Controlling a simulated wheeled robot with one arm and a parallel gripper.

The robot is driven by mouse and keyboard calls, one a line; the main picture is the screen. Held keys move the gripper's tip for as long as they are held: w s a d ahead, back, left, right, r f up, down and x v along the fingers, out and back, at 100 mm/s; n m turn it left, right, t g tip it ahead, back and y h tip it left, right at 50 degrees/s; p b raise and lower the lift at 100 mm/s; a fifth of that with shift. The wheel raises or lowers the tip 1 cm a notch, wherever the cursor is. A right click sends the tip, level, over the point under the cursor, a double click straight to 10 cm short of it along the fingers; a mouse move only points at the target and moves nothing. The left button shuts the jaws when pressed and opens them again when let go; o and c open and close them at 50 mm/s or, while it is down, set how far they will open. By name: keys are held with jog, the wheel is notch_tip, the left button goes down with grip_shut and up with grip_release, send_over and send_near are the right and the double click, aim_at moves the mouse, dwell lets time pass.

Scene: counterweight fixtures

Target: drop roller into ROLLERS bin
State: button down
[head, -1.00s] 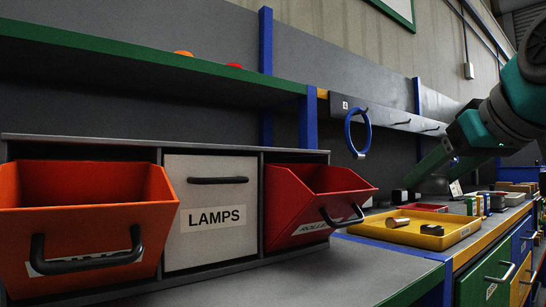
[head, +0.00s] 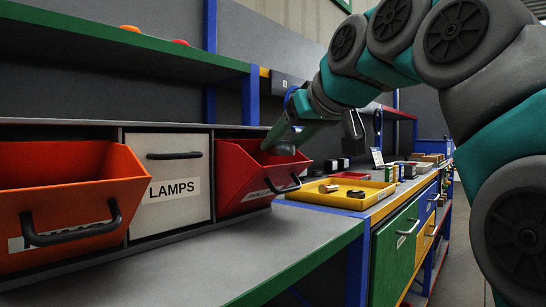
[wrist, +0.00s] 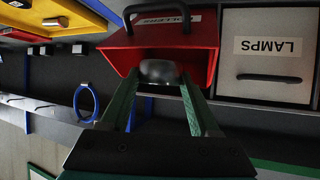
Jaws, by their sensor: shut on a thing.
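The red ROLLERS bin (head: 238,182) is tilted open at the right of the bin row, its label partly hidden by its handle. It also shows in the wrist view, upside down (wrist: 205,42). My gripper (head: 280,143) is over the bin's open mouth, near its right side. It is shut on a dark grey rounded roller (head: 284,150), which also sits between the fingertips in the wrist view (wrist: 158,71). How far the roller is above the bin's floor is hard to tell.
The shut LAMPS bin (head: 168,190) and an open orange bin (head: 85,205) stand to the left. A green-edged shelf (head: 120,46) runs above them. A yellow tray (head: 310,198) with a copper-coloured cylinder and a dark piece lies to the right. The grey counter in front is clear.

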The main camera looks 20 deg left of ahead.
aim_at(288, 145)
jog(key=shift+w+a+f, duration=0.2)
jog(key=shift+w+a, duration=1.3)
jog(key=shift+a, duration=0.2)
jog(key=shift+f, duration=1.7)
jog(key=shift+f, duration=0.1)
jog(key=shift+c, duration=0.6)
grip_release()
jog(key=v, duration=1.1)
jog(key=shift+s+d+r, duration=0.15)
jog(key=shift+d+r, duration=0.05)
jog(key=shift+r, duration=0.1)
jog(key=shift+s+d, duration=0.15)
